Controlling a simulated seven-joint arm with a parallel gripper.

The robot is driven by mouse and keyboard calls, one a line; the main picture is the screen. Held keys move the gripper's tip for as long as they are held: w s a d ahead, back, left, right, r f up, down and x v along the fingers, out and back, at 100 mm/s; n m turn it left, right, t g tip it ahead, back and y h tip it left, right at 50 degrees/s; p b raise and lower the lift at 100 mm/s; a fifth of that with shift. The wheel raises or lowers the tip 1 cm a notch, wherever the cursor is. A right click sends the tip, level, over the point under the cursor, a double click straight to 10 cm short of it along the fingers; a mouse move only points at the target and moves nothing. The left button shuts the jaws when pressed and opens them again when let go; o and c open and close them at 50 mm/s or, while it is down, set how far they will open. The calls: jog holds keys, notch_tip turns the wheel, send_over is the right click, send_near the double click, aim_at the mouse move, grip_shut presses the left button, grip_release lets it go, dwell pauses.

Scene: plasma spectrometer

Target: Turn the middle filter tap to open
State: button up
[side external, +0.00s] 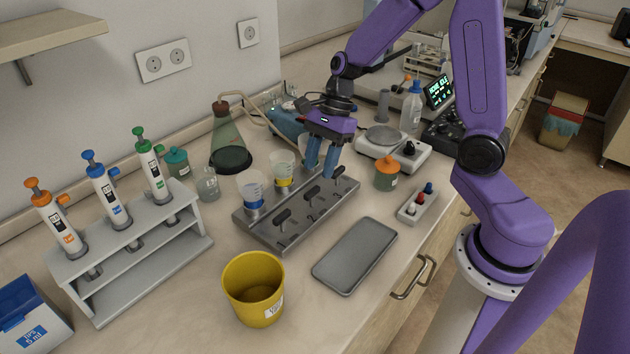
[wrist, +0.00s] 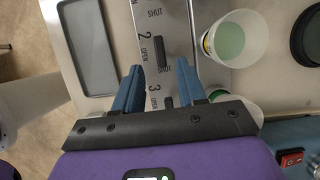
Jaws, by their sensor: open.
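The grey filter manifold (side external: 262,234) holds a row of three dark taps. The middle tap (side external: 311,192) stands between the near tap (side external: 282,216) and the far tap (side external: 338,171). My gripper (side external: 321,170) is open and empty, pointing down over the far half of the manifold. In the wrist view, my gripper (wrist: 160,70) has its blue fingers spread above the numbered plate. The dark middle tap handle (wrist: 160,50) shows just beyond the fingertips, near the "2", "OPEN" and "SHUT" marks. I see no contact with it. Part of the "3" tap lies between the fingers.
Filter cups (side external: 250,188) stand along the manifold's back side, close to my fingers. A grey tray (side external: 355,256) lies in front and a yellow bin (side external: 253,290) at the near left. A pipette rack (side external: 140,250) stands left. An orange-lidded jar (side external: 386,173) stands right.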

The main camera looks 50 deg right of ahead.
aim_at(313, 190)
jog(key=shift+x, duration=2.5)
grip_shut()
